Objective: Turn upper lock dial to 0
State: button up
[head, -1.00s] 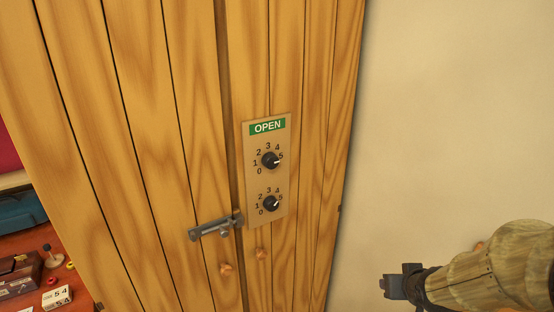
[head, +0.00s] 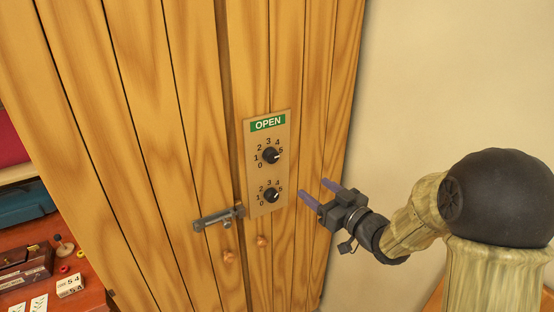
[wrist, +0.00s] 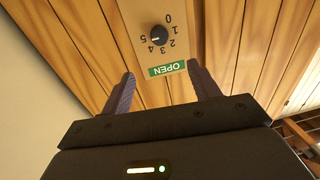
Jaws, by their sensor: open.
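The upper lock dial (head: 270,156) is a black knob on a tan panel (head: 251,171) under a green OPEN sign. Its white mark points to about 5, and its scale runs from 0 to 5. The upper dial shows upside down in the wrist view (wrist: 160,36), beyond my fingertips. The lower dial (head: 271,195) has the same scale, and its mark also points near 5. My gripper (head: 315,187) is open and empty, right of the panel near the lower dial's height in the head view. In the wrist view my gripper (wrist: 160,72) frames the OPEN sign, apart from the dial.
The panel is on a wooden plank cabinet (head: 160,120). A metal bolt (head: 218,217) sits left below the panel, with two small wooden knobs beneath. A cream wall (head: 450,80) is at the right. Shelves with boxes and small items are at the lower left.

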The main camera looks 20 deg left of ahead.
jog(key=p, duration=0.7)
send_near(274, 158)
jog(key=x, duration=0.8)
jog(key=shift+w+a+r, duration=0.1)
jog(key=shift+a, duration=0.15)
jog(key=c, duration=1)
jog(key=shift+o, duration=0.2)
